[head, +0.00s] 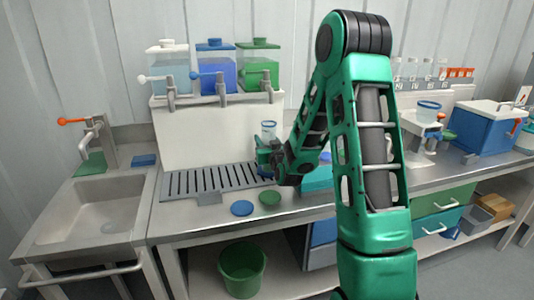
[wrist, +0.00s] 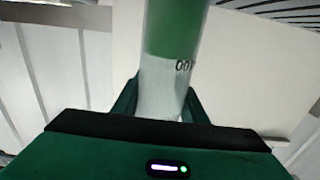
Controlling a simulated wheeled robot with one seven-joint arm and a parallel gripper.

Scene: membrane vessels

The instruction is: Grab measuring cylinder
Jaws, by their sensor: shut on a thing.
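The measuring cylinder shows in the wrist view (wrist: 165,85) as a clear, frosted-looking tube with a green section and dark marks that look like an inverted 100. It stands between the two dark green fingers of my gripper (wrist: 160,105), which is shut on it. In the head view, my gripper (head: 268,152) is above the back right part of the drain rack, in front of the white panel. A clear vessel with a blue band (head: 268,130), apparently the cylinder, rises from the gripper. My wrist hides part of the area beside it.
A grey slotted drain rack (head: 215,180) lies on the counter (head: 190,222) below. Blue (head: 242,208) and green (head: 270,198) discs lie in front. Three tanks with taps, including a blue one (head: 217,75), stand on the white panel (head: 205,130). A sink (head: 95,210) is at left.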

